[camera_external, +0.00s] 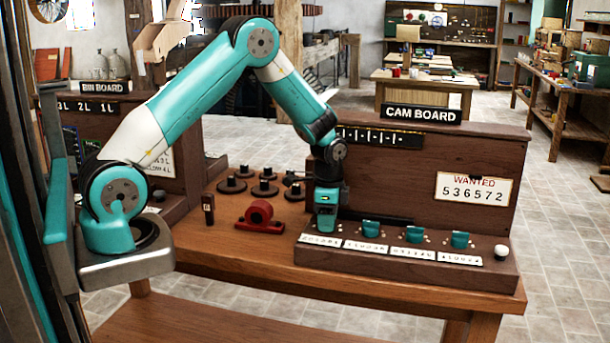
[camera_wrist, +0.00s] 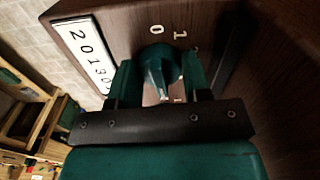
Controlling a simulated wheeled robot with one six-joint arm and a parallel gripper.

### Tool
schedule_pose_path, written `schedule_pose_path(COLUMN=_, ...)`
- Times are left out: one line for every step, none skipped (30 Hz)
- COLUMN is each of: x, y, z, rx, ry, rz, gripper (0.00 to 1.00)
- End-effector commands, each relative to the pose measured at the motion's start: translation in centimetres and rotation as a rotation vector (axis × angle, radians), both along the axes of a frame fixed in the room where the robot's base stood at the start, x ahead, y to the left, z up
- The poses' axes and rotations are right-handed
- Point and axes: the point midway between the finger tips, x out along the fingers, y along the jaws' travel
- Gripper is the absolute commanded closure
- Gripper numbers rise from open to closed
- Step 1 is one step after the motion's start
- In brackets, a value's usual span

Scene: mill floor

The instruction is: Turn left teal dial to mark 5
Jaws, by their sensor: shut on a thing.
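My gripper (camera_external: 326,222) points down at the left end of the row of dials on the cam board's sloped panel, and it hides the left dial in the external view. In the wrist view its two teal fingers (camera_wrist: 157,78) stand on either side of a teal dial (camera_wrist: 160,60) and are shut on it. The dial has a raised grip with a pale pointer line, directed toward the gripper's palm. The marks 0, 1 and part of a 2 show around it; other marks are hidden by my fingers. A white number plate (camera_wrist: 82,62) lies beside the dial.
Three more teal dials (camera_external: 370,228) stand to the right on the panel, with a white knob (camera_external: 501,251) at the end. The wanted card (camera_external: 475,189) reads 536572. A red bracket (camera_external: 261,216) and several dark discs (camera_external: 264,189) lie left of the panel.

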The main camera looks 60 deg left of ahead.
Motion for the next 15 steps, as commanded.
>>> schedule_pose_path(x=0.11, y=0.00, z=0.14, rx=0.000, ry=-0.004, rz=0.000, gripper=0.80)
schedule_pose_path(x=0.11, y=0.00, z=0.15, rx=0.000, ry=-0.004, rz=0.000, gripper=0.80)
schedule_pose_path(x=0.11, y=0.00, z=0.15, rx=0.000, ry=-0.004, rz=0.000, gripper=0.80)
schedule_pose_path(x=0.11, y=0.00, z=0.15, rx=0.000, ry=-0.004, rz=0.000, gripper=0.80)
schedule_pose_path(x=0.11, y=0.00, z=0.14, rx=0.000, ry=-0.004, rz=0.000, gripper=0.80)
schedule_pose_path(x=0.11, y=0.00, z=0.14, rx=0.000, ry=-0.004, rz=0.001, gripper=0.80)
schedule_pose_path(x=0.11, y=0.00, z=0.14, rx=0.000, ry=-0.004, rz=0.001, gripper=0.49)
schedule_pose_path(x=0.11, y=0.00, z=0.14, rx=0.000, ry=-0.004, rz=0.001, gripper=0.42)
schedule_pose_path(x=0.09, y=0.00, z=0.12, rx=0.000, ry=-0.003, rz=0.001, gripper=0.33)
schedule_pose_path(x=0.08, y=0.01, z=0.11, rx=0.000, ry=-0.003, rz=0.001, gripper=0.30)
schedule_pose_path(x=0.08, y=0.00, z=0.10, rx=0.000, ry=-0.003, rz=0.001, gripper=0.30)
schedule_pose_path(x=0.06, y=0.00, z=0.09, rx=0.000, ry=-0.003, rz=0.001, gripper=0.30)
schedule_pose_path(x=0.06, y=0.01, z=0.08, rx=0.000, ry=-0.001, rz=0.001, gripper=0.30)
schedule_pose_path(x=0.06, y=0.01, z=0.07, rx=0.000, ry=-0.001, rz=0.001, gripper=0.30)
schedule_pose_path(x=0.04, y=0.00, z=0.06, rx=0.000, ry=-0.001, rz=0.001, gripper=0.30)
